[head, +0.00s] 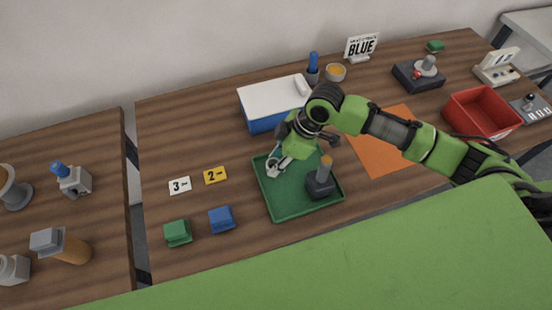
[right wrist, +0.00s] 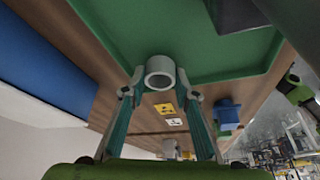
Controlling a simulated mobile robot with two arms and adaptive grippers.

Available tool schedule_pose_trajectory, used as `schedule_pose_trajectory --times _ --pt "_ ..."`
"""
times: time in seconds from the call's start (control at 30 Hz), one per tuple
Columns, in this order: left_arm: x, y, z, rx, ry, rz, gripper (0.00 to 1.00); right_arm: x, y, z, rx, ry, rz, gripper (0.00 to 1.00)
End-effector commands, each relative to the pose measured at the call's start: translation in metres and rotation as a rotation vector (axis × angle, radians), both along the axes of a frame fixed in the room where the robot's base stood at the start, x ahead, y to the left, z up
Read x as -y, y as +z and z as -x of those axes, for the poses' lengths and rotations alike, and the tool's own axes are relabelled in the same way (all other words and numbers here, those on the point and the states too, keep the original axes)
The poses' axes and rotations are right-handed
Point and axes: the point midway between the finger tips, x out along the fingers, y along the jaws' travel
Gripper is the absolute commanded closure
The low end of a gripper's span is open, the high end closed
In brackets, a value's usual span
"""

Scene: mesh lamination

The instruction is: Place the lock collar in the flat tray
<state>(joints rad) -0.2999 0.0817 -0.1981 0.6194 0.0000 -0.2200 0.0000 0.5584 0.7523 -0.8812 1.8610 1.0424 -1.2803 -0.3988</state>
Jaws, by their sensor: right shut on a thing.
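The lock collar is a grey ring (right wrist: 160,72); in the right wrist view it sits between the fingertips of my right gripper (right wrist: 160,92). In the head view, the right gripper (head: 275,165) reaches down over the left back part of the green flat tray (head: 283,203), with the collar (head: 272,169) at its tips. The tray floor (right wrist: 205,60) lies behind the collar in the wrist view; I cannot tell whether the collar touches it. My left gripper does not show.
A dark block with an orange peg (head: 320,182) stands in the tray's right part. A blue box with a white lid (head: 262,112) is behind it. Green (head: 178,232) and blue blocks (head: 221,219) lie left. An orange sheet (head: 388,158) and red bin (head: 480,115) are right.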

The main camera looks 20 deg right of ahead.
Motion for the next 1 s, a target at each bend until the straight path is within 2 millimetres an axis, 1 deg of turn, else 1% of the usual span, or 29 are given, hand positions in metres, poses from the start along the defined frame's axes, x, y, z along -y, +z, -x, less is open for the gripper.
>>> schedule_pose_trajectory --times 0.03,0.4,0.43,0.47,0.5,0.83,0.93,1.0 --pt "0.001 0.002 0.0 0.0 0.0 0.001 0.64 0.0 -0.002 0.0 0.0 -0.001 0.0 0.94" --pt "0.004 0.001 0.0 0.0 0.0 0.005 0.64 0.0 -0.007 0.0 0.0 0.001 0.0 0.94" --pt "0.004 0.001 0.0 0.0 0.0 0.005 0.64 0.0 -0.006 0.0 0.001 0.001 -0.001 0.65" --pt "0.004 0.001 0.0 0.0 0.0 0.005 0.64 0.0 -0.006 0.0 0.001 0.001 -0.001 0.57" --pt "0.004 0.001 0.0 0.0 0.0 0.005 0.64 0.0 -0.006 0.0 0.001 0.001 -0.001 0.56" --pt "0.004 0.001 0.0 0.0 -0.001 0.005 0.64 0.0 -0.004 0.0 0.002 0.001 0.0 0.56" --pt "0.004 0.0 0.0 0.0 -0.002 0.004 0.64 0.002 0.002 0.0 0.003 -0.001 -0.001 0.56" --pt "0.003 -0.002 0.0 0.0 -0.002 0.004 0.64 0.006 0.011 0.001 0.004 0.001 0.0 0.56"
